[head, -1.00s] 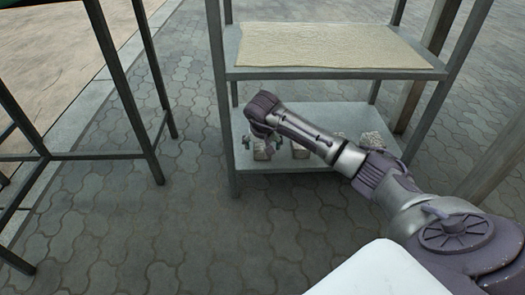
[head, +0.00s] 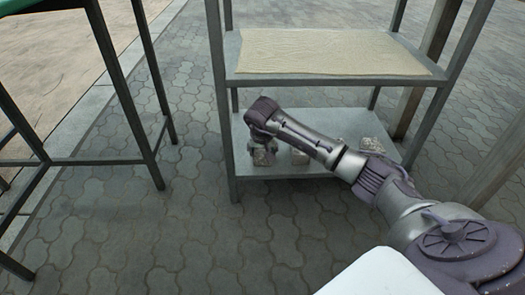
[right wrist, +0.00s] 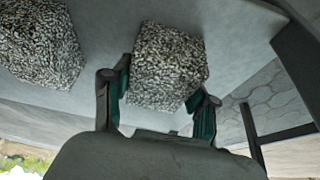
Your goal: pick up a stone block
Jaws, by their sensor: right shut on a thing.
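A speckled grey stone block (right wrist: 168,66) sits between the two dark green fingers of my right gripper (right wrist: 163,88) in the right wrist view. The gripper is shut on it, one finger on each side. In the head view, my right gripper (head: 258,146) reaches down to the left end of the lower shelf, with the held block (head: 263,157) partly hidden under it. A second stone block (right wrist: 40,42) lies to the left in the wrist view, apart from the fingers. It also seems to show in the head view (head: 300,156), partly behind my arm. My left gripper is out of view.
The metal rack's lower shelf (head: 285,122) bears the blocks, with another block (head: 371,144) at its right. The upper shelf holds a beige mat (head: 330,50) above my arm. Rack posts (head: 220,110) stand close by. A dark-legged table frame (head: 130,90) stands left.

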